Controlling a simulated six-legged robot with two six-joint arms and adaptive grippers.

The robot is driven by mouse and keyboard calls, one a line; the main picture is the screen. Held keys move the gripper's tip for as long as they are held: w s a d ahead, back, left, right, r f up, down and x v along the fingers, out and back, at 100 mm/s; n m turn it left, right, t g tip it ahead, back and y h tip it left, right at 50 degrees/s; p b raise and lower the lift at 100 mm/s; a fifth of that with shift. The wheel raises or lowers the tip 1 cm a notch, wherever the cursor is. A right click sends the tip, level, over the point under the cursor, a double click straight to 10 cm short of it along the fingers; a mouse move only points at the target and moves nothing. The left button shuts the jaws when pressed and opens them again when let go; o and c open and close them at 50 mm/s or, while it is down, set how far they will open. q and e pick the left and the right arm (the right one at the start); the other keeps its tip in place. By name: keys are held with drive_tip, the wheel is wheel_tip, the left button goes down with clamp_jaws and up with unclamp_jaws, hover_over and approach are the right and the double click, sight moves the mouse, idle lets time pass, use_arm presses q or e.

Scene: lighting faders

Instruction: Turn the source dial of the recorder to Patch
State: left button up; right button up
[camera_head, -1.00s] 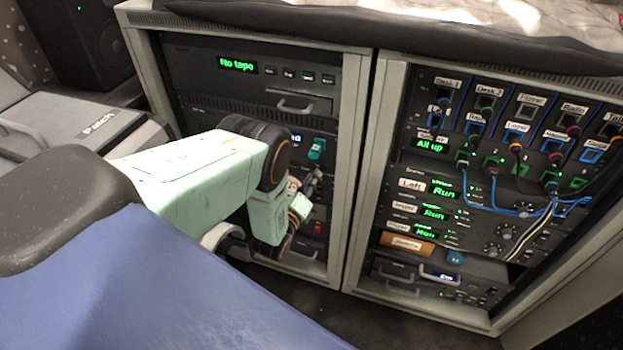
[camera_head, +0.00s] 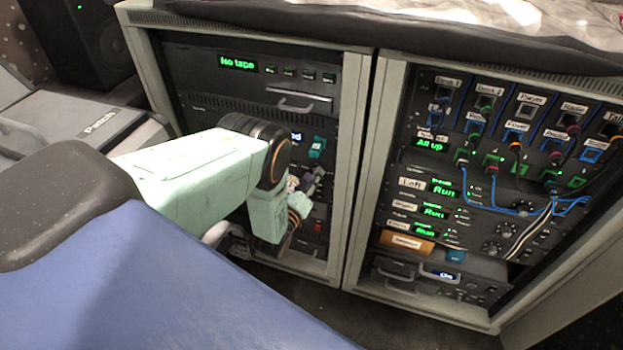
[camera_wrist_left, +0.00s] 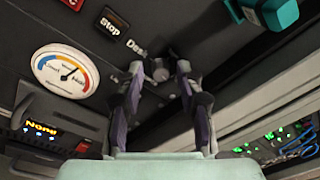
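The recorder (camera_head: 210,62) is the rack unit in the left cabinet, with a green "No tape" display. In the left wrist view, a small dark round knob (camera_wrist_left: 160,73), which looks like the source dial, sits on the panel beside a partly hidden "Desk" label (camera_wrist_left: 136,47). My left gripper (camera_wrist_left: 160,69) has its two fingers apart, one on each side of this knob, with small gaps showing. Contact cannot be told. In the head view my left gripper (camera_head: 303,192) is in front of the lower left cabinet, and my wrist hides the dial. My right gripper is not in view.
A red-and-blue gauge (camera_wrist_left: 65,71), a "Stop" button (camera_wrist_left: 112,22) and a teal knob (camera_wrist_left: 278,12) are near the fingers. The right cabinet (camera_head: 368,160) holds patch cables (camera_head: 500,212). A console labelled "Patch" (camera_head: 100,122) stands at left.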

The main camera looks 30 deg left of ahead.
use_arm(q)
drive_tip(key=shift+o, duration=0.2)
drive_tip(key=s+d, duration=0.1)
drive_tip(key=s, duration=0.6)
drive_tip(key=shift+s+d, duration=0.15)
drive_tip(key=shift+s, duration=0.05)
idle(0.3)
